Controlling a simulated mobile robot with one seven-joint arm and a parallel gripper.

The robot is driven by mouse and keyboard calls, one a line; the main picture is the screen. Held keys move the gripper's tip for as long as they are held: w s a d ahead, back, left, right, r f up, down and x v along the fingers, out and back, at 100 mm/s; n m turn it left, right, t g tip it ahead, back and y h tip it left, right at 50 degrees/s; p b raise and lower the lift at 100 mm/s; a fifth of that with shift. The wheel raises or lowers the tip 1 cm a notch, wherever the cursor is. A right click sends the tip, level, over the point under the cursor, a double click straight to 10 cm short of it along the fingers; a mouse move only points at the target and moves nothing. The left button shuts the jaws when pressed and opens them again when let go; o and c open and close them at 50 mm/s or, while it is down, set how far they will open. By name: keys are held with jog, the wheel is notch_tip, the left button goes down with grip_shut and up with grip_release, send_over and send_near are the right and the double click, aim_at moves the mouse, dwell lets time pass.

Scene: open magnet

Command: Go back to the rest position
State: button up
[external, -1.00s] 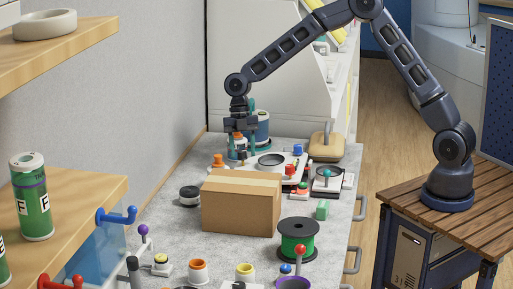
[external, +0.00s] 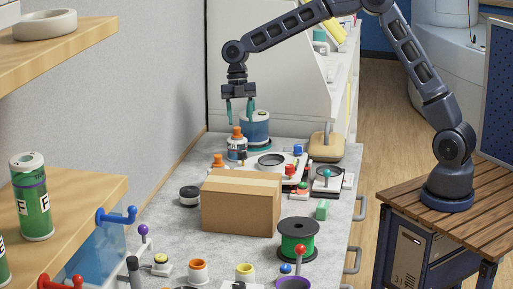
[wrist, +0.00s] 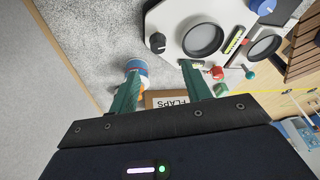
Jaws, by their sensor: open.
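My gripper (external: 239,110) hangs above the back of the grey worktop, pointing down, with its two teal fingers apart and nothing between them. The wrist view also shows the open fingers (wrist: 160,72). Just below the fingertips stands a small bottle with an orange cap (external: 237,148), upright on the worktop. My arm reaches over from its base on the wooden cart at right.
A blue-labelled jar (external: 255,127) stands right behind the bottle. A white panel with knobs (external: 270,160), a cardboard box (external: 241,207) and a green spool (external: 298,238) lie nearer. A wooden shelf (external: 70,205) is at left. The air around my gripper is clear.

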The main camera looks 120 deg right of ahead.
dwell(0.4)
jog(key=s+a+r+m+h, duration=0.15)
jog(key=a+r, duration=0.35)
jog(key=a, duration=0.6)
jog(key=s+a+r+m+h, duration=0.15)
jog(key=a+r, duration=0.25)
jog(key=a, duration=0.7)
jog(key=s+a+r+m+h, duration=0.1)
jog(key=s+a+r+m, duration=0.3)
jog(key=a, duration=0.7)
jog(key=s+a+m+t, duration=0.1)
jog(key=s+a+m, duration=0.1)
jog(key=s+a, duration=0.6)
jog(key=s+a+m+t, duration=0.2)
jog(key=s+a+m, duration=0.1)
jog(key=s+a, duration=0.6)
jog(key=s, duration=0.4)
jog(key=shift+m+y, duration=0.3)
jog(key=shift+y, duration=0.1)
jog(key=shift+s+d, duration=0.1)
